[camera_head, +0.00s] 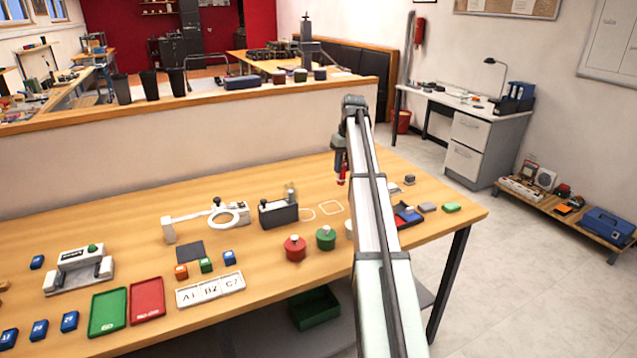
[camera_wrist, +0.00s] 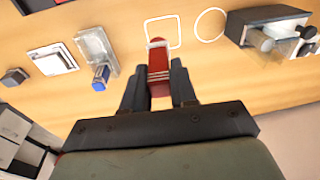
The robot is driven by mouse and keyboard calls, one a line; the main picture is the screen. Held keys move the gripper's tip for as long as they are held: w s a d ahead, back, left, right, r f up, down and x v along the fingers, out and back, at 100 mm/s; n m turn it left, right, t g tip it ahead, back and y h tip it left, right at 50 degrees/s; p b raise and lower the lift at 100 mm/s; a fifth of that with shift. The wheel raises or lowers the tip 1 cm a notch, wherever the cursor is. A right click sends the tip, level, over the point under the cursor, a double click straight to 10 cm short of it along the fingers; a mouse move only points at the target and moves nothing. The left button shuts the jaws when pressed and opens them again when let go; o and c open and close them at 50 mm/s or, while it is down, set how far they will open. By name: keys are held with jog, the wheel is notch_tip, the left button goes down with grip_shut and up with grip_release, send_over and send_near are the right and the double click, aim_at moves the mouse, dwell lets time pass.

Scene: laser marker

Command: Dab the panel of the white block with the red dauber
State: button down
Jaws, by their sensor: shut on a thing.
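The red dauber (camera_wrist: 158,68) is held upright between the two dark fingers of my gripper (camera_wrist: 158,88). In the head view the dauber (camera_head: 342,177) hangs below my gripper, above the table. A low white block with a panel on top (camera_wrist: 52,58) lies to the left of the dauber in the wrist view, apart from it. In the head view a pale flat piece (camera_head: 393,187), probably this block, shows just right of my arm. My arm hides part of the table there.
A grey holder with a blue part (camera_wrist: 96,58) stands between the white block and dauber. A small dark block (camera_wrist: 14,77) lies farther left. White square (camera_wrist: 163,33) and round (camera_wrist: 210,24) outlines mark the table. A black device (camera_head: 278,212) and red pot (camera_head: 295,248) stand left.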

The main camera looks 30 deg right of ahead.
jog(key=w+d+r+h, duration=0.1)
jog(key=d+r, duration=0.1)
jog(key=d, duration=0.8)
jog(key=w+d+r, duration=0.2)
jog(key=d, duration=0.8)
jog(key=shift+t, duration=0.3)
jog(key=shift+s+d+f, duration=0.1)
jog(key=shift+s+f, duration=0.05)
jog(key=shift+f, duration=2.55)
